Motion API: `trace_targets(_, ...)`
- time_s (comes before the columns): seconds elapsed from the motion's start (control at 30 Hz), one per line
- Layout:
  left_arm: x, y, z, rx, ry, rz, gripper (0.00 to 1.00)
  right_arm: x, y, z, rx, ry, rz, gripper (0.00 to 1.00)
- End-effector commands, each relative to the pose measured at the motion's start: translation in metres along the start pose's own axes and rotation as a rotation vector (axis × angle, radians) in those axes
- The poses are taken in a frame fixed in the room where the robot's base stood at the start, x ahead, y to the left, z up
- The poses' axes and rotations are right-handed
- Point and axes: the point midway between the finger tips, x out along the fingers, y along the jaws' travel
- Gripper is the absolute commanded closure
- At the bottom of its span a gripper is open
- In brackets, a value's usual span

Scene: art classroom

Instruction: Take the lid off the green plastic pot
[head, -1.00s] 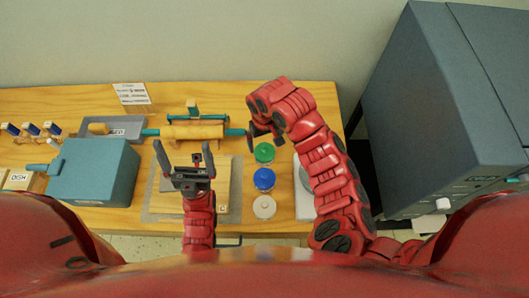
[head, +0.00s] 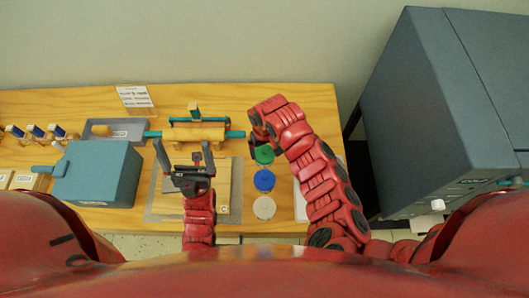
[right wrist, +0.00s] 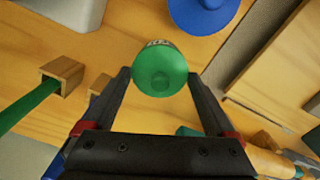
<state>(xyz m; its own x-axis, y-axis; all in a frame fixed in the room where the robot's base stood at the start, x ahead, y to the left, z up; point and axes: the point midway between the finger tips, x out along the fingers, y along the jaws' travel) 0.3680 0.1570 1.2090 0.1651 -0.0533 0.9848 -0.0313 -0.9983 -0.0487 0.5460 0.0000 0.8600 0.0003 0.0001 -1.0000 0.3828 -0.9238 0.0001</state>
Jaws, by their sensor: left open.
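The green plastic pot (head: 264,154) stands at the far end of a row of three lidded pots on the wooden table. Its round green lid (right wrist: 161,72) shows in the right wrist view, between the fingertips of my right gripper (right wrist: 160,77). The fingers are spread on either side of the lid, with small gaps visible; I cannot tell their exact height against it. In the head view my right gripper (head: 258,140) hangs over the far side of the green pot and partly hides it. My left gripper (head: 184,157) is open and empty over the board to the left.
A blue-lidded pot (head: 264,180) and a white-lidded pot (head: 264,208) stand nearer me in the same row. A large grey cabinet (head: 430,120) stands right of the table.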

Motion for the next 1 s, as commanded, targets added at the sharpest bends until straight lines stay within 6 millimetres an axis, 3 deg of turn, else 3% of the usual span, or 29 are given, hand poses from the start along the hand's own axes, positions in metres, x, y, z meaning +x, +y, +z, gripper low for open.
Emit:
trace_targets(0.03,0.0,0.0,0.0,0.0,0.0,0.0,0.0,0.0,0.0,0.0,0.0,0.0,0.0,0.36)
trace_targets(0.2,0.0,0.0,0.0,0.0,0.0,0.0,0.0,0.0,0.0,0.0,0.0,0.0,0.0,0.62)
trace_targets(0.47,-0.001,0.0,0.0,0.0,0.0,0.0,0.0,-0.001,0.0,0.0,0.0,0.001,0.0,0.63)
trace_targets(0.67,-0.007,0.0,0.001,0.0,0.0,0.0,0.0,-0.013,0.0,-0.001,-0.002,0.003,-0.002,0.63)
trace_targets(0.9,-0.023,0.001,0.004,0.0,0.0,0.0,0.0,-0.05,0.002,-0.002,0.0,0.008,0.002,0.63)
trace_targets(1.0,-0.011,0.001,0.002,0.0,0.0,0.0,0.0,-0.079,0.001,-0.001,-0.001,0.005,0.003,0.63)
